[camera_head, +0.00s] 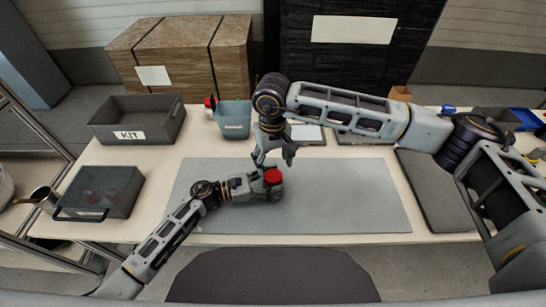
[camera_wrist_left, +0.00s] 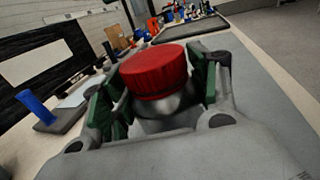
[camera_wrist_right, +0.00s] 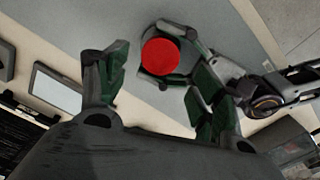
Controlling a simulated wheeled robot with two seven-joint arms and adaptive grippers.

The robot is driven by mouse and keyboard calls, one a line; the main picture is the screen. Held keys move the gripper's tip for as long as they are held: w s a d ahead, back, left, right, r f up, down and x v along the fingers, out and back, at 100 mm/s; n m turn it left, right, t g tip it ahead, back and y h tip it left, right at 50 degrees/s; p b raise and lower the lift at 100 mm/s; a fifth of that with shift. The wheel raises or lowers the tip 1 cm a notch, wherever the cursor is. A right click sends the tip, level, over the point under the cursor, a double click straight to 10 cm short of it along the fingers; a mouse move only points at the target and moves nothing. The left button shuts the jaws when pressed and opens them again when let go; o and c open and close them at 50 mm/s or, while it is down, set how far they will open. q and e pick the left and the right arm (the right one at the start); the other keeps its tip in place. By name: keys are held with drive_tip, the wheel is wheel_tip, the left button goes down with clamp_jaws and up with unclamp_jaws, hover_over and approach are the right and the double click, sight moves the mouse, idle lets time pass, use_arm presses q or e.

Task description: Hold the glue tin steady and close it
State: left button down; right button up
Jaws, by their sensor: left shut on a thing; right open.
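The glue tin, a small pale grey body (camera_wrist_left: 165,108) under a red lid (camera_head: 273,176), stands over the grey mat (camera_head: 340,195). In the left wrist view the lid (camera_wrist_left: 155,72) sits on top of the tin; whether it is tight I cannot tell. My left gripper (camera_head: 268,184) is shut on the tin's body, its green-padded fingers on either side, hiding much of it. My right gripper (camera_head: 274,161) is open and empty, pointing down above and just behind the lid. In the right wrist view the lid (camera_wrist_right: 160,56) shows between and beyond the open fingers, apart from them.
A grey KIT bin (camera_head: 138,119) and a dark lidded box (camera_head: 100,192) stand on the left of the table (camera_head: 200,150). A blue-grey cup (camera_head: 233,118) with items stands behind the mat. A dark panel (camera_head: 437,190) lies on the right. The mat's right part is clear.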

sight(273, 175)
drive_tip(key=shift+f, duration=3.15)
drive_tip(key=shift+c, duration=0.2)
drive_tip(key=c, duration=1)
drive_tip(key=shift+m, duration=0.3)
drive_tip(key=shift+c, duration=0.2)
drive_tip(key=shift+m, duration=1.5)
